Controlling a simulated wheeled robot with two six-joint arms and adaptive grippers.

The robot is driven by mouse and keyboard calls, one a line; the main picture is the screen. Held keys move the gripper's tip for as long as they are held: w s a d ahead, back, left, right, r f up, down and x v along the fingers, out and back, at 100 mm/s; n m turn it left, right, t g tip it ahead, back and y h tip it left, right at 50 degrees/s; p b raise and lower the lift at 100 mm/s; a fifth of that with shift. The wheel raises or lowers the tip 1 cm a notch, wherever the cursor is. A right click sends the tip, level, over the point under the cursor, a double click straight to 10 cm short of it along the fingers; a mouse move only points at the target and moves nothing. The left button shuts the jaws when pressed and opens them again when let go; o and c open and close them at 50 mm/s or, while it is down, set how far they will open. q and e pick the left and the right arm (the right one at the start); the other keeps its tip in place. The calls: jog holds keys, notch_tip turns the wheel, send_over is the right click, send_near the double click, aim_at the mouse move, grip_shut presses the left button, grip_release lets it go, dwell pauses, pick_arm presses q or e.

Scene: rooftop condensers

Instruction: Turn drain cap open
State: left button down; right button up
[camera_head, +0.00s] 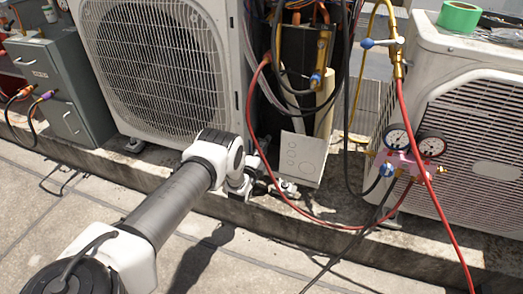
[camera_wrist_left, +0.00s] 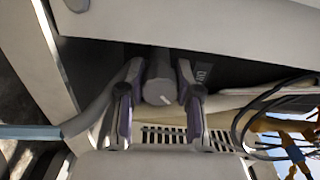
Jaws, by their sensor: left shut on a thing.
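The drain cap (camera_wrist_left: 158,82) is a dark grey round knob with a small pale mark on its face, in the left wrist view. It sits under the edge of a pale housing. My left gripper (camera_wrist_left: 157,92) is shut on it, with one finger on each side. In the head view my left gripper (camera_head: 284,187) is low beside the base of the opened condenser (camera_head: 160,62). The cap cannot be made out there. My right gripper is in neither view.
A pink gauge manifold (camera_head: 402,163) with red and dark hoses hangs right of the gripper. A white panel (camera_head: 300,158) stands close by. A second condenser (camera_head: 470,130) is at the right, a grey cabinet (camera_head: 62,85) at the left. The paving in front is mostly clear.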

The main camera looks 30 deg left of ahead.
pick_arm(q)
jog(key=c, duration=0.8)
grip_release()
jog(key=shift+o, duration=0.2)
jog(key=v, duration=1.2)
